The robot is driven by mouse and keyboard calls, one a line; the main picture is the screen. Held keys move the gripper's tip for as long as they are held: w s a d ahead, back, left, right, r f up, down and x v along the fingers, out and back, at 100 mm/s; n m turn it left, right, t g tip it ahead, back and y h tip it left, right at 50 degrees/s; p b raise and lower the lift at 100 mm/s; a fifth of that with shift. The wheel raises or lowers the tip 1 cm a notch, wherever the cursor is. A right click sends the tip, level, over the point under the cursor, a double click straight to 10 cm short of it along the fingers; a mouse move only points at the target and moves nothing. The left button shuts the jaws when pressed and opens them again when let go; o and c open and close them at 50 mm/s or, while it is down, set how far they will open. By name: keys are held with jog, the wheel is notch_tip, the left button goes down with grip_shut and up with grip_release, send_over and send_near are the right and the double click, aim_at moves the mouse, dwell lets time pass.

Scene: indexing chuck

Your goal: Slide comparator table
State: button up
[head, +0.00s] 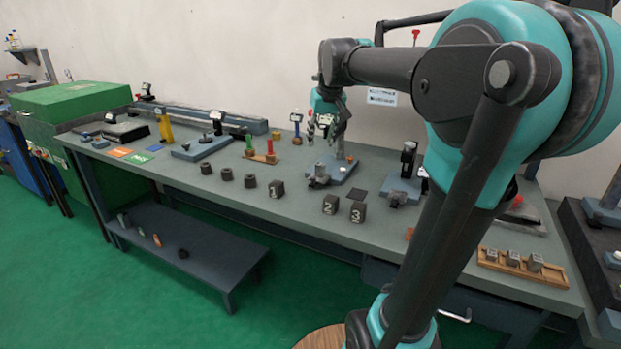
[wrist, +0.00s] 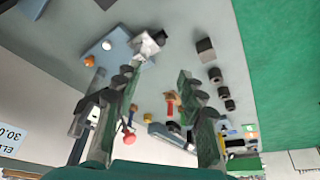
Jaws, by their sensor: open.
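No label names the comparator table in either view. A small fixture on a blue-grey plate (head: 341,173), with a silver block (head: 318,178) at its front left and an upright post, may be it. My gripper (head: 326,124) hangs above and behind this fixture in the head view, partly overlapping its post. In the wrist view the two fingers of my gripper (wrist: 157,80) are spread apart with nothing held between them. The plate (wrist: 107,46) and silver block (wrist: 149,43) lie beyond the left fingertip there, apart from it.
Numbered dark cubes (head: 276,189) and several black cylinders stand along the bench front. A second blue-plated device (head: 402,188) stands to the right. Red and green posts (head: 269,146) stand left of my gripper. A wooden tray (head: 522,267) holds grey blocks at far right.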

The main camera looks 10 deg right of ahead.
aim_at(313, 177)
jog(key=x, duration=1.7)
jog(key=shift+f, duration=0.15)
grip_shut()
